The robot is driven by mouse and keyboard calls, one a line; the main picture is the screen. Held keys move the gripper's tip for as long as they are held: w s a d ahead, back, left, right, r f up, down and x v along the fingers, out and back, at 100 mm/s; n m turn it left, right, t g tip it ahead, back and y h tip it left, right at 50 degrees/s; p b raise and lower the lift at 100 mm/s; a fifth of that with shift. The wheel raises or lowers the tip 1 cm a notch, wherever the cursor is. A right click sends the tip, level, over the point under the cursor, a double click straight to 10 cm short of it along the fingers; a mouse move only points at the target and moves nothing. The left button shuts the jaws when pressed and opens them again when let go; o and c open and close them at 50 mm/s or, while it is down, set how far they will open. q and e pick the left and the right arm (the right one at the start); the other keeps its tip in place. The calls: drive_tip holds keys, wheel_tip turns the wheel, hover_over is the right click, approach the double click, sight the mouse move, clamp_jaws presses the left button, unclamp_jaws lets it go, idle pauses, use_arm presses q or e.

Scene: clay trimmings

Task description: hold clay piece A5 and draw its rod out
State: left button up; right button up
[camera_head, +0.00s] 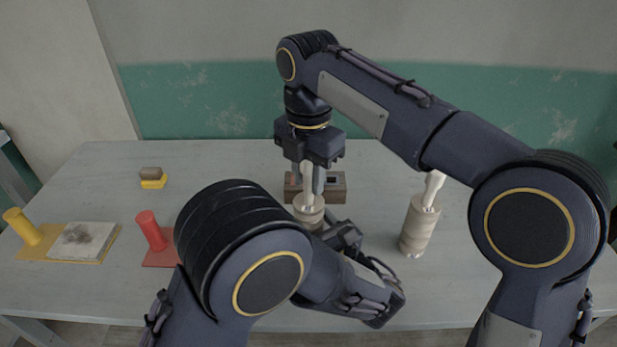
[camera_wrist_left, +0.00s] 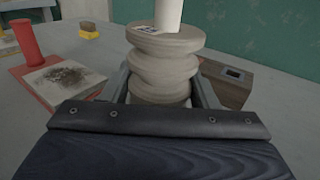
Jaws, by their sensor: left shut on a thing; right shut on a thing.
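A pale grooved clay piece (camera_head: 309,212) stands upright near the middle of the table. In the left wrist view the clay piece (camera_wrist_left: 163,72) has thick rings and a small label on top, too small to read. A white rod (camera_head: 308,182) rises from its top; it also shows in the left wrist view (camera_wrist_left: 168,14). My left gripper (camera_wrist_left: 163,88) has a finger on each side of the clay and is shut on it; my arm partly hides this in the head view. My right gripper (camera_head: 311,178) points down from above, shut on the rod.
Another clay piece (camera_head: 420,226) with a rod stands to the right. A brown box (camera_head: 334,190) with a small dark display sits behind. On the left are red (camera_head: 151,230) and yellow (camera_head: 22,226) posts with boards, and a sponge-like block (camera_head: 152,183).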

drive_tip(key=shift+r, duration=2.1)
use_arm(q)
drive_tip(key=o, duration=1.5)
drive_tip(key=shift+s+d, duration=0.1)
